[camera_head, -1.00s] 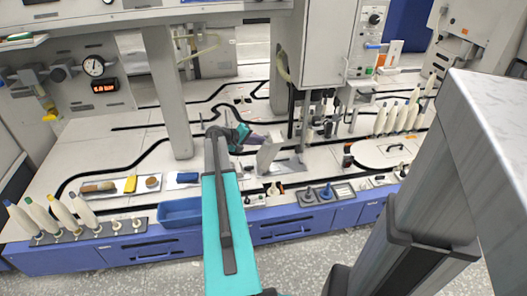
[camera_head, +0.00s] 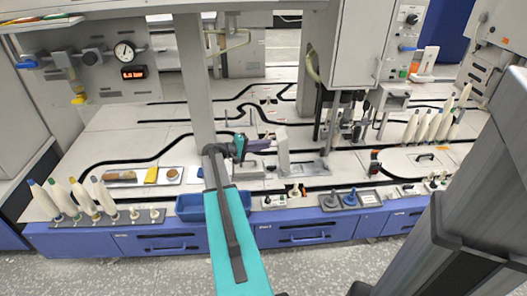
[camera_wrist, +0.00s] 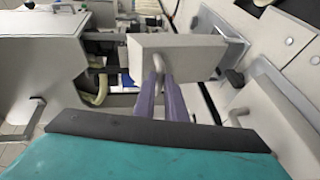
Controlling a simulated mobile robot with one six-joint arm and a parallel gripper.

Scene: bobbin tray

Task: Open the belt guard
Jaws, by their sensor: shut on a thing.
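The belt guard (camera_head: 283,150) is a pale box-like cover. It stands up from the worktop, at the left end of a grey metal plate (camera_head: 306,168). In the wrist view the guard (camera_wrist: 190,58) fills the upper middle, with a small grey loop handle (camera_wrist: 158,62) on its near face. My gripper (camera_head: 270,146) reaches it from the left. In the wrist view the purple fingers of my gripper (camera_wrist: 162,90) are shut on this handle. The guard's hinge and what lies behind it are hidden.
A grey pillar (camera_head: 195,85) rises close behind my arm. A large grey cabinet (camera_head: 352,45) hangs to the right of the guard, above dark posts. A blue bin (camera_head: 190,207) sits at the front edge. Cones stand at left and right.

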